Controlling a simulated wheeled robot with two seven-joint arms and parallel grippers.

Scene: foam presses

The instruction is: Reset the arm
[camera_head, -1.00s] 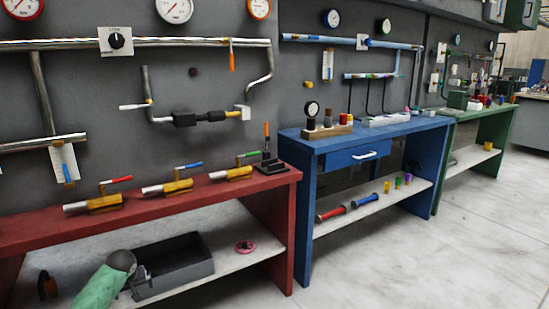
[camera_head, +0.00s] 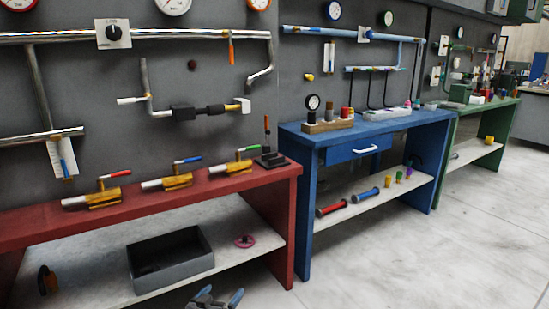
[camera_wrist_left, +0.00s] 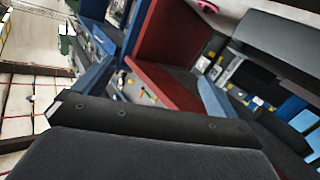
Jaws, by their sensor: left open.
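My left gripper (camera_head: 219,298) shows at the bottom edge of the head view, in front of the red bench. Its two blue-tipped fingers are apart, with nothing seen between them. In the left wrist view the blue fingers (camera_wrist_left: 154,92) also stand apart, and the red bench (camera_wrist_left: 166,84) appears tilted beyond them. The rest of the left arm is cut off below the head view. My right gripper is in neither view.
A blue bench (camera_head: 310,235) stands to the right, with clear floor (camera_head: 420,265) in front.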

